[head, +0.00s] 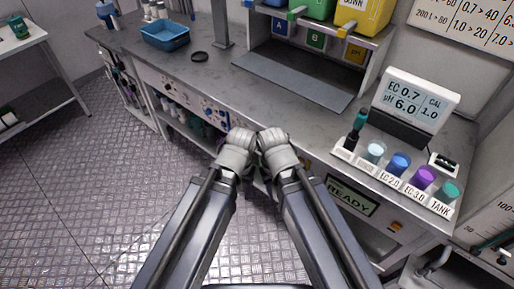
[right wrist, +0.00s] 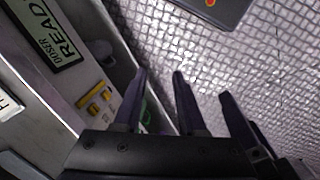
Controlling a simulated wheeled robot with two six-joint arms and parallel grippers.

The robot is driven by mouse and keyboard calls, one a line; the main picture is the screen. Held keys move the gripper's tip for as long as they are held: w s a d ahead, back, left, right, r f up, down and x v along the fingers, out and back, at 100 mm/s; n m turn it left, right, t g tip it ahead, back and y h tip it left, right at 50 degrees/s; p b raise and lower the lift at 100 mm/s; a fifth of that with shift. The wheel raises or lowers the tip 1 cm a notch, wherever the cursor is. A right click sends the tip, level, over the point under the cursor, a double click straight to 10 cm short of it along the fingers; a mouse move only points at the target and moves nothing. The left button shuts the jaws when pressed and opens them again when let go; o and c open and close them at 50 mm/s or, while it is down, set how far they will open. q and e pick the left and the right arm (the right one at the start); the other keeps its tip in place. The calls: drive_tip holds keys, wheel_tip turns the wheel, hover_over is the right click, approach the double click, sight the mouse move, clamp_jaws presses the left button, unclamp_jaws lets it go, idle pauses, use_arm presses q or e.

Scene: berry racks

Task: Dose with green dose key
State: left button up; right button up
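I cannot make out a green dose key for certain. A small green shape (right wrist: 148,112) shows between dark fingers in the right wrist view, partly hidden; I cannot tell what it is. The doser sign reading READY (head: 352,197) is on the bench front and also shows in the right wrist view (right wrist: 55,38). My left gripper (head: 238,150) and right gripper (head: 277,150) are side by side in front of the bench, their fingers mostly hidden in the head view. In the right wrist view my right gripper (right wrist: 183,100) has its fingers apart.
Green (head: 314,6) and yellow (head: 364,14) canisters stand on a shelf above the bench (head: 225,75). A meter (head: 415,102) and a rack of coloured cups (head: 400,163) are at the right. A blue tray (head: 165,36) is at the back left. The floor at left is clear.

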clamp_jaws()
idle(1.4)
